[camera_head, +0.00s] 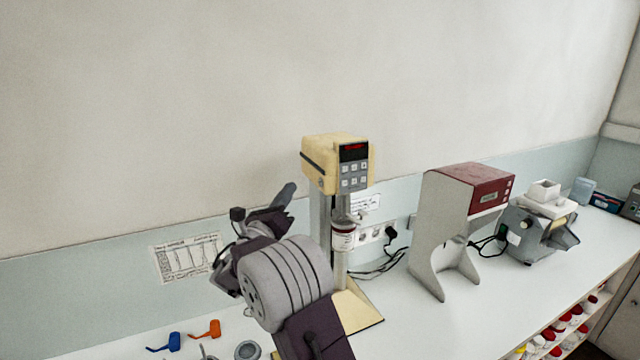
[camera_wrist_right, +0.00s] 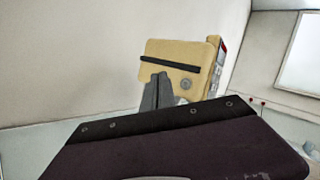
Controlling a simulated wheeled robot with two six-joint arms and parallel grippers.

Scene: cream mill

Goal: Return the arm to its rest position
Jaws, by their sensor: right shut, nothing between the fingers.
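My right arm rises from the bottom centre in the head view, in front of the bench. My right gripper (camera_head: 284,196) points up and to the right, its fingers together and empty, left of the cream mill (camera_head: 325,160). In the right wrist view the closed grey fingertips (camera_wrist_right: 157,92) show against the mill's cream head (camera_wrist_right: 180,62), and I cannot tell the gap between them. The mill has a red display and a keypad, and a white jar (camera_head: 343,240) with a red-marked label sits under its head. My left gripper is not in view.
A grey stand with a dark red top (camera_head: 478,185) and a grey roller machine (camera_head: 538,232) stand to the right. Orange (camera_head: 207,330) and blue (camera_head: 166,342) tools lie at lower left. A black cable (camera_head: 375,268) lies behind the mill. Red-capped jars (camera_head: 565,320) fill shelves below the bench.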

